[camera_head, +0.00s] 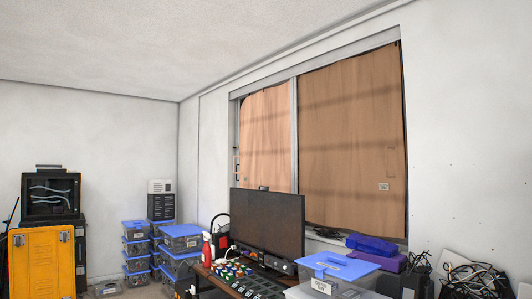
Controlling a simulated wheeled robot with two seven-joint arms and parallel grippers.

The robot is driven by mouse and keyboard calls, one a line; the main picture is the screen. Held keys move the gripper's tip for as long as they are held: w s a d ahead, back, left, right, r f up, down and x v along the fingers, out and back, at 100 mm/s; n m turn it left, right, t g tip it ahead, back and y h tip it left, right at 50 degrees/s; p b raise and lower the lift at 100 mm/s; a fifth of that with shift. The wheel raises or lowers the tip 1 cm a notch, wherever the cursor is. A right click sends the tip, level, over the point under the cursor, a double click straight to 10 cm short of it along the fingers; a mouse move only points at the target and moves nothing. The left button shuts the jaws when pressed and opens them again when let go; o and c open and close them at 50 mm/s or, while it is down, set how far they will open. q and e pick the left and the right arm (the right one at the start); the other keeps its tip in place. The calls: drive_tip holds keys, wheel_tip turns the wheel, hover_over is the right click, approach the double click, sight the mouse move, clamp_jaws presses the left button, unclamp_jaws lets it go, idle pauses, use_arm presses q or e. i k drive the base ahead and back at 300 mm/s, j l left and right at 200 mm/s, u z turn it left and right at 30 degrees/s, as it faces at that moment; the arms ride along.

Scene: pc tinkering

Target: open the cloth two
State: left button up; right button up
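Two brown cloths hang over the window. The left cloth (266,138) is lighter orange-brown and covers the left pane. The right cloth (350,140) is darker and wider, and covers the right pane. A pale vertical window frame bar stands between them. A small light label shows low on the right cloth, near its right edge. Both cloths hang spread across their panes. Neither of my grippers shows in this view.
A desk below the window bears a monitor (267,222). A blue-lidded clear box (338,267) and a purple case (376,259) are at the right. Stacked bins (182,243) stand left of the desk. A yellow case (42,265) is at the far left. Cables (472,279) lie at the lower right.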

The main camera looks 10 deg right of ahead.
sight(265, 128)
drive_tip(key=i+j+u, duration=0.5)
drive_tip(key=i, duration=0.4)
drive_tip(key=i+u, duration=0.45)
drive_tip(key=i, duration=1.8)
drive_tip(key=i+j+z, duration=0.1)
drive_tip(key=i+z, duration=0.3)
drive_tip(key=i, duration=1)
drive_tip(key=i+j+z, duration=0.15)
drive_tip(key=i+z, duration=0.15)
drive_tip(key=i, duration=1.2)
drive_tip(key=i+j+z, duration=0.1)
drive_tip(key=i+z, duration=0.25)
drive_tip(key=i, duration=0.2)
drive_tip(key=i+j+z, duration=0.35)
drive_tip(key=i, duration=0.15)
drive_tip(key=i+z, duration=0.2)
drive_tip(key=z, duration=0.2)
drive_tip(key=i+j+z, duration=0.15)
drive_tip(key=z, duration=0.2)
drive_tip(key=i+j+z, duration=0.15)
drive_tip(key=z, duration=0.25)
drive_tip(key=i+j+z, duration=0.15)
drive_tip(key=z, duration=0.2)
drive_tip(key=i+j+z, duration=0.15)
drive_tip(key=z, duration=0.15)
drive_tip(key=i+j+z, duration=0.15)
drive_tip(key=j+z, duration=0.2)
drive_tip(key=i+j+z, duration=0.1)
drive_tip(key=j+z, duration=0.2)
drive_tip(key=j, duration=0.05)
